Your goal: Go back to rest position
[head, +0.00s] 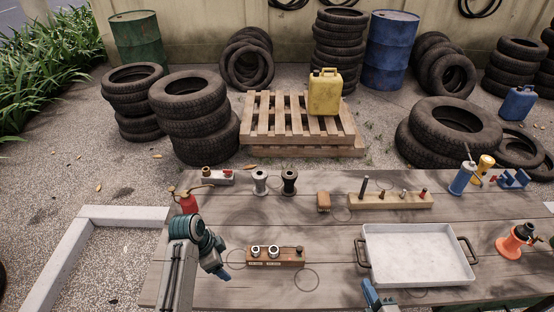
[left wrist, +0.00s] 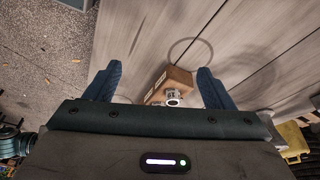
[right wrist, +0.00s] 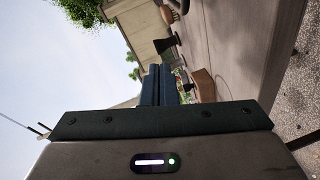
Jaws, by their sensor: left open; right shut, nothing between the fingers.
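My left gripper (head: 222,272) is over the left front of the wooden table, to the left of a small wooden block (head: 284,262) that holds two pale ring-shaped fittings and a dark one. In the left wrist view its fingers (left wrist: 160,80) are apart with nothing gripped; the block (left wrist: 172,82) shows between and beyond them. My right gripper (head: 372,296) is at the table's front edge, just in front of the grey metal tray (head: 420,256). In the right wrist view its fingers (right wrist: 158,84) are together and empty.
The table carries a red oil can (head: 189,203), two spools (head: 260,183), a long wooden rack (head: 390,201), a blue bottle (head: 462,179) and an orange tool (head: 515,239). The tray looks empty. Tyres, a pallet (head: 300,125) and drums stand behind the table.

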